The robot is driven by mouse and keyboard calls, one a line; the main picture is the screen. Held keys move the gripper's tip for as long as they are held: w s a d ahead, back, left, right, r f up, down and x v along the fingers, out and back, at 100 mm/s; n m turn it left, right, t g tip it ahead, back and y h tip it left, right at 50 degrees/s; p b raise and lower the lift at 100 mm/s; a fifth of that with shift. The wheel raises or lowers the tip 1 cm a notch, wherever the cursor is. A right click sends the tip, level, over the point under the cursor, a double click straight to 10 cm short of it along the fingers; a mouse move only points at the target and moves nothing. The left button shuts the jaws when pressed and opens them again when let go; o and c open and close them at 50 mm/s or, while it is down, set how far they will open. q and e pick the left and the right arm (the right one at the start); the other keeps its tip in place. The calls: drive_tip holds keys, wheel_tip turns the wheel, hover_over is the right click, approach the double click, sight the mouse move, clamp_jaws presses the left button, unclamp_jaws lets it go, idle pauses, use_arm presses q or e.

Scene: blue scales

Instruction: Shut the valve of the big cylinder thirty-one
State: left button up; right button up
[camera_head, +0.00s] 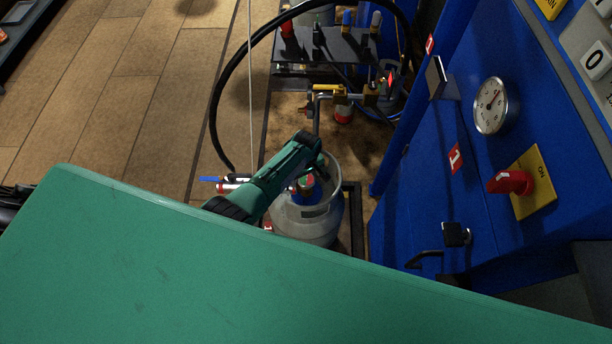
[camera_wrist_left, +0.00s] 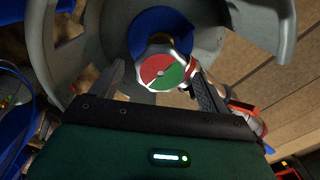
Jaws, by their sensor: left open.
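The grey cylinder (camera_head: 320,224) stands upright on the floor, below the centre of the head view. Its valve (camera_wrist_left: 162,72) has a round red and green top over a blue part; it is small in the head view (camera_head: 307,182). My left gripper (camera_wrist_left: 157,76) is open, with one finger on each side of the valve top in the wrist view. I cannot tell whether the fingers touch it. In the head view my left arm partly covers the cylinder. No number is legible on the cylinder. My right gripper is not in view.
The cylinder's grey collar (camera_wrist_left: 268,28) curves around the valve, close to the fingers. A black hose (camera_head: 217,98) loops beside it. Pipe fittings (camera_head: 338,96) and a dark shelf (camera_head: 325,47) stand behind. A blue panel (camera_head: 430,190) with a gauge (camera_head: 490,105) and red knob (camera_head: 511,181) rises right.

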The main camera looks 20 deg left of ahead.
use_arm(q)
drive_tip(key=c, duration=1)
